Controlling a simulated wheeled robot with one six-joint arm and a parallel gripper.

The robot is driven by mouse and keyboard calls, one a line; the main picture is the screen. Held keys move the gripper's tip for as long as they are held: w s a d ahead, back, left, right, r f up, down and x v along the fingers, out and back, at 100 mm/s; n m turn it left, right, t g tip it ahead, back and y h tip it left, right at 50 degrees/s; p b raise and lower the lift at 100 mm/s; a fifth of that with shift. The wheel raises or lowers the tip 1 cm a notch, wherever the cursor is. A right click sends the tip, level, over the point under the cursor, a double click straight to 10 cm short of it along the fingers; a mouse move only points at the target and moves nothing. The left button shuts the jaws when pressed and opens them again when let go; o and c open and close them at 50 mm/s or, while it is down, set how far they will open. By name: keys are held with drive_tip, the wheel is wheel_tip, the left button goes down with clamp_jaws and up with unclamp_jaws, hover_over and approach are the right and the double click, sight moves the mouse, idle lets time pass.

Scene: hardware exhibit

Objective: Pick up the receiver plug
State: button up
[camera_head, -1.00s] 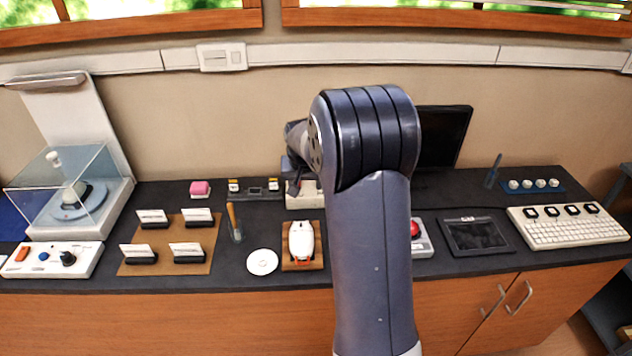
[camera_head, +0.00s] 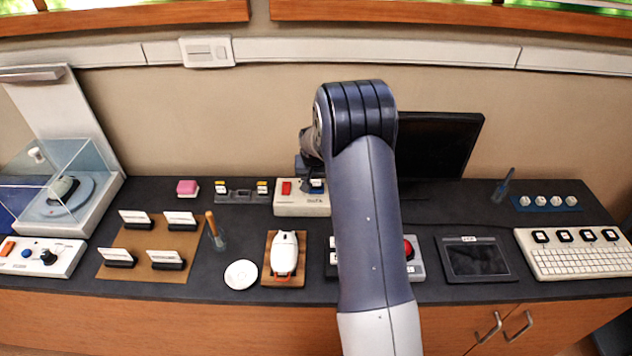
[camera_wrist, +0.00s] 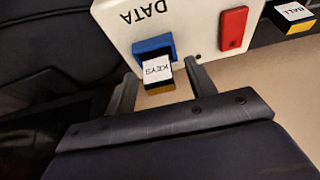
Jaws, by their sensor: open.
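A small black-and-yellow plug with a white label reading "KEYS" (camera_wrist: 157,72) sits at the blue socket (camera_wrist: 153,47) of a white box marked "DATA" (camera_wrist: 185,28). I cannot tell how deep it is seated. In the wrist view my gripper (camera_wrist: 160,72) is open, with one finger on each side of the plug and gaps visible. In the head view the white box (camera_head: 290,208) stands at the back of the counter with a red part on its top. My gripper there is mostly hidden behind my arm.
A plug labelled "BALL" (camera_wrist: 292,14) lies beside the box. A dark rack with yellow-topped plugs (camera_head: 241,196) stands left of the box. A monitor (camera_head: 440,145) is behind my arm at right. A white mouse-like model (camera_head: 284,252) and a disc (camera_head: 241,274) lie in front.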

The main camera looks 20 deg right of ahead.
drive_tip(key=c, duration=1)
drive_tip(key=shift+r, duration=0.1)
drive_tip(key=shift+c, duration=0.2)
